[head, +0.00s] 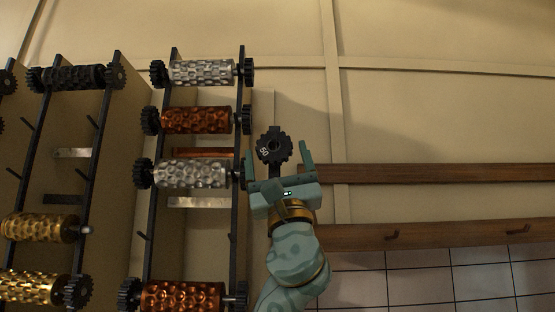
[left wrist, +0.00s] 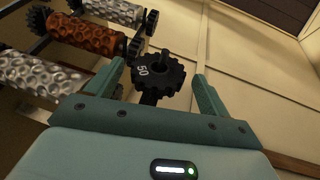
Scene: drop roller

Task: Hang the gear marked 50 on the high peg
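The black toothed gear (head: 273,148) with a white 50 on its face is just ahead of my left gripper (head: 278,155). Its fingers are spread on either side of the gear, with gaps visible. In the left wrist view the gear (left wrist: 158,75) sits between and slightly beyond the fingertips (left wrist: 163,77), nearer the left finger. The gear appears to sit on this support, apart from the fingers. My right gripper is not in view.
Racks at left hold silver rollers (head: 192,173), copper rollers (head: 195,120) and gold rollers (head: 40,227) with black end gears. The nearer rack's upright (head: 240,130) is close to my left finger. Wooden rails (head: 430,173) with small hooks (head: 392,235) run along the right wall.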

